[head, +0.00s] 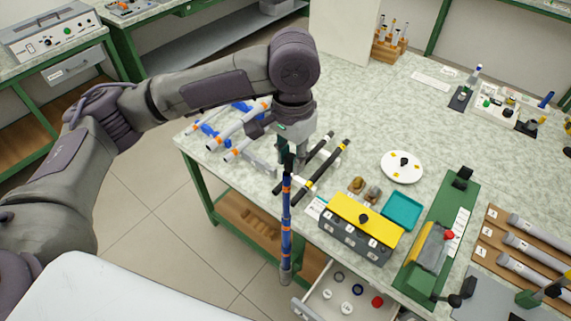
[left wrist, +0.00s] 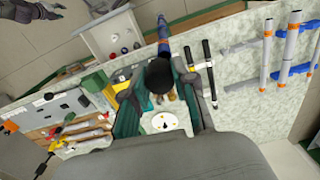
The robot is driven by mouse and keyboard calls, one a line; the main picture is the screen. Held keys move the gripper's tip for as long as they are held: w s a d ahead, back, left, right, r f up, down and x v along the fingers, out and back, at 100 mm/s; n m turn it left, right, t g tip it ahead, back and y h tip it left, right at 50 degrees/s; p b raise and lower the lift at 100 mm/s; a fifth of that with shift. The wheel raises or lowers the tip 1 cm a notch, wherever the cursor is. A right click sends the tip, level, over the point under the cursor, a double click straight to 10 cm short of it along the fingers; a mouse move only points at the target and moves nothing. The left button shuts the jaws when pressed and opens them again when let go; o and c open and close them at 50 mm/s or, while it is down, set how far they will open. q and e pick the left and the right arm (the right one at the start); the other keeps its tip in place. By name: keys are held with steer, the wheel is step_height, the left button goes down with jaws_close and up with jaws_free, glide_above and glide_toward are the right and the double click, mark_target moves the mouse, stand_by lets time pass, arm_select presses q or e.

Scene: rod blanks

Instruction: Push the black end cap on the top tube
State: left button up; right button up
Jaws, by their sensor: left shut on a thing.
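My left gripper (head: 288,156) points down over the near edge of the bench. It is shut on the upper end of a long blue rod (head: 286,222) with orange bands, which hangs nearly upright with a grey lower end. The rod's top at the fingers is black; in the left wrist view a round black end (left wrist: 158,75) sits between the fingers (left wrist: 160,92), with the blue part (left wrist: 163,28) beyond. I cannot tell whether that black end is a separate cap. My right gripper is not in view.
A yellow-topped grey box (head: 366,216), a teal tray (head: 403,211), a white disc (head: 402,167) and a green fixture (head: 440,235) stand right. An open drawer (head: 325,310) juts out below the edge.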

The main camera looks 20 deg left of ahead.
mark_target(287, 173)
arm_select(q)
steer(key=shift+a+f, duration=0.45)
step_height(287, 173, down, 3)
steer(key=shift+f+p, duration=0.15)
steer(key=shift+p, duration=0.6)
steer(key=shift+f, duration=0.25)
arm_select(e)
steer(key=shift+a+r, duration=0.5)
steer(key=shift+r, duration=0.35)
arm_select(q)
steer(key=shift+f, duration=0.15)
steer(key=o, duration=0.7)
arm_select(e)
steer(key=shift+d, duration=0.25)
